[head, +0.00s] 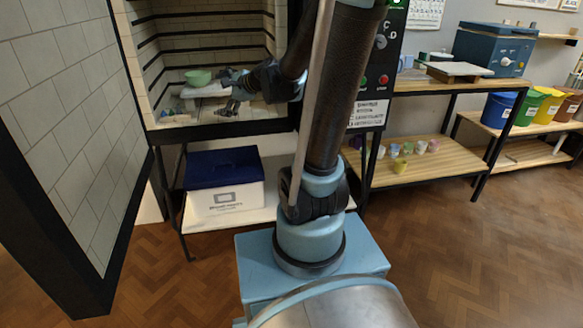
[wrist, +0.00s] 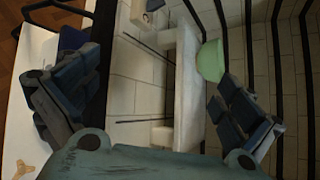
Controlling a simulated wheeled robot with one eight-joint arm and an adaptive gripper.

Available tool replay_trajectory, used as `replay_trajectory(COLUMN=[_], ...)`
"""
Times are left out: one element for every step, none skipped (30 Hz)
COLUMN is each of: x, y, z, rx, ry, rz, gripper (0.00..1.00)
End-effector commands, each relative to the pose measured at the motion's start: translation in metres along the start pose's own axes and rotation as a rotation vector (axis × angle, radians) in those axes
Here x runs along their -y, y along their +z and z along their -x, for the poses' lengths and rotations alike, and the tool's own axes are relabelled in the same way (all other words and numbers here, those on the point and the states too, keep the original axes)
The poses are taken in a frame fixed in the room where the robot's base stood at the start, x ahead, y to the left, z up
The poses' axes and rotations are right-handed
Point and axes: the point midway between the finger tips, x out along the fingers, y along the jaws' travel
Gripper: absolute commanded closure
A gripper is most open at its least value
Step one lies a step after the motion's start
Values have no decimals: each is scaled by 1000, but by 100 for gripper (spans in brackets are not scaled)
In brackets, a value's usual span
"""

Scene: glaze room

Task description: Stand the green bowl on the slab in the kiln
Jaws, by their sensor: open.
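The green bowl (head: 198,77) stands upright on the pale slab (head: 203,92) inside the kiln (head: 207,42). In the wrist view, turned sideways, the bowl (wrist: 210,60) rests against the slab's upper face (wrist: 187,85). My gripper (head: 226,92) is inside the kiln, just right of the slab in the head view. In the wrist view my gripper (wrist: 160,78) has one finger at each side, the right one close to the bowl. I see no clear contact with the bowl.
Small items (head: 174,117) lie on the kiln floor at its front left. A tiled door (head: 62,110) stands open at left. Below the kiln is a white box with a blue lid (head: 224,180). A shelf unit (head: 430,158) with small cups stands at right.

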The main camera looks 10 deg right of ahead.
Motion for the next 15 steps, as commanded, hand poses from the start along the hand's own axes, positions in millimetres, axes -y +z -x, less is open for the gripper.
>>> replay_trajectory(x=[-15,-23,-34,-43,-52,-64,-73,-82,-94,-103,-112,-124,-133,-142,-154], y=[-1,-3,-5,-7,-8,-12,-14,-17,-21,-24,-27,-32,-35,-39,-44], z=[12,18,27,33,40,49,56,63,73,81,88,99,107,115,126], rx=[-18,-29,-41,-50,-57,-67,-74,-79,-86,-90,-93,-95,-96,-97,-95], ry=[42,69,106,135,165,206,237,269,313,347,381,428,464,500,549], rz=[86,141,214,267,320,391,443,493,559,609,657,719,766,812,869], gripper=[0,0,0,0,0,0,0,0,0,0,0,0,0,0,0])
